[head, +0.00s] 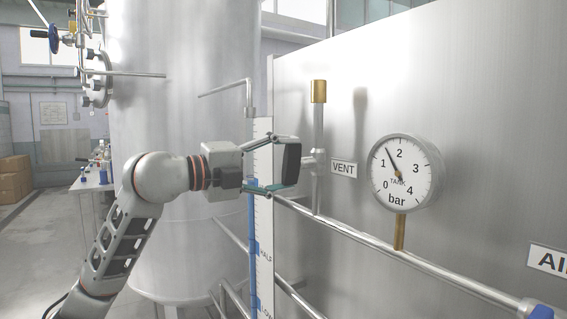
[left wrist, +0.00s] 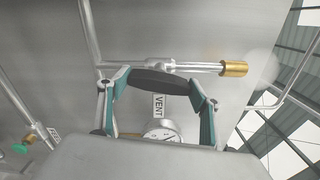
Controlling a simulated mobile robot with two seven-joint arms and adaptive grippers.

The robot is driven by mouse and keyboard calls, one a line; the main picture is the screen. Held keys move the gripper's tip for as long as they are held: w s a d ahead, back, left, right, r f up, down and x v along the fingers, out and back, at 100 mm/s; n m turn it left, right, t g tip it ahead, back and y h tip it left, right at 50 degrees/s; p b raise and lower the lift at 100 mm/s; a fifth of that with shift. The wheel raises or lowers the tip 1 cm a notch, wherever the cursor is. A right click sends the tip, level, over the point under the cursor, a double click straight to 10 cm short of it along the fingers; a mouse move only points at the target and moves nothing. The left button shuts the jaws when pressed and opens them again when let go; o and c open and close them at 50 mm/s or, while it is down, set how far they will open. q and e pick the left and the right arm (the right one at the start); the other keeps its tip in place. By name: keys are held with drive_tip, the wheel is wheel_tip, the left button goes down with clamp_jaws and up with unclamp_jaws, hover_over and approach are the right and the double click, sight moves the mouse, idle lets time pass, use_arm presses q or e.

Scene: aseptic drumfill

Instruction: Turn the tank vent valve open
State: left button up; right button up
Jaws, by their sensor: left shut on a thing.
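The tank vent valve has a black handle (head: 291,160), upright and roughly in line with the vertical vent pipe (head: 319,125) behind it. The pipe has a brass cap (head: 318,91), and a VENT label (head: 343,168) is to its right. My left gripper (head: 283,164) is shut on the handle, one finger at its top end and one at its bottom end. In the left wrist view the handle (left wrist: 165,82) spans between the fingertips, beside the pipe. The handle's joint with the valve body is mostly hidden. My right gripper is not in view.
A round tank gauge (head: 405,173) right of the label reads between 1 and 2 bar. A level scale (head: 264,235) stands behind my left gripper. A steel rail (head: 430,267) runs below along the tank. A large steel cylinder (head: 180,90) stands left.

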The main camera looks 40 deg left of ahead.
use_arm(q)
drive_tip(key=shift+r+n, duration=0.1)
drive_tip(key=shift+n, duration=1.1)
drive_tip(key=o, duration=1)
drive_tip(key=shift+o, duration=0.7)
drive_tip(key=shift+s+a, duration=0.2)
drive_tip(key=shift+s, duration=0.1)
drive_tip(key=v, duration=1.1)
drive_tip(key=shift+s, duration=0.2)
